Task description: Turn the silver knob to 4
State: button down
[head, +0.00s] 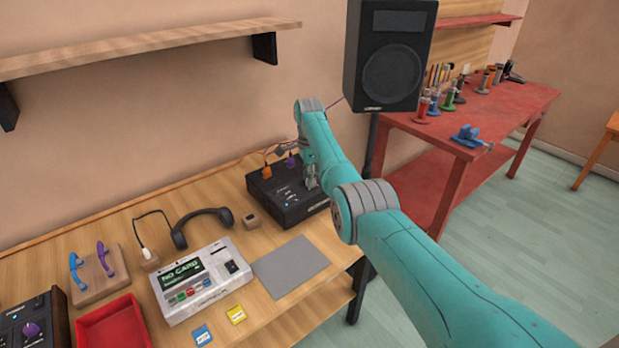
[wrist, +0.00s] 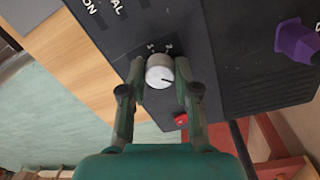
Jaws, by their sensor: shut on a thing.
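The silver knob (wrist: 159,70) sits on the face of a black box (wrist: 222,40), which also shows in the head view (head: 268,192). A dark pointer line on the knob runs toward the lower right of the wrist view. Small white digits are printed just above the knob; they look like 3 and 2, but I see no clear 4. My gripper (wrist: 160,76) is shut on the knob, one finger on each side. In the head view my gripper (head: 311,178) is at the box's right part and hides the knob.
An orange plug (head: 266,172) and a purple plug (wrist: 297,42) are in the box. A small red part (wrist: 181,119) sits below the knob. A grey mat (head: 290,266), headphones (head: 181,238) and a card reader (head: 200,283) are on the bench. A speaker (head: 390,60) stands behind my arm.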

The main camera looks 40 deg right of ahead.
jog(key=shift+m, duration=0.5)
jog(key=c, duration=0.8)
grip_release()
jog(key=r, duration=1.2)
jog(key=shift+w+d, duration=0.1)
jog(key=shift+w, duration=0.15)
jog(key=shift+d, duration=0.1)
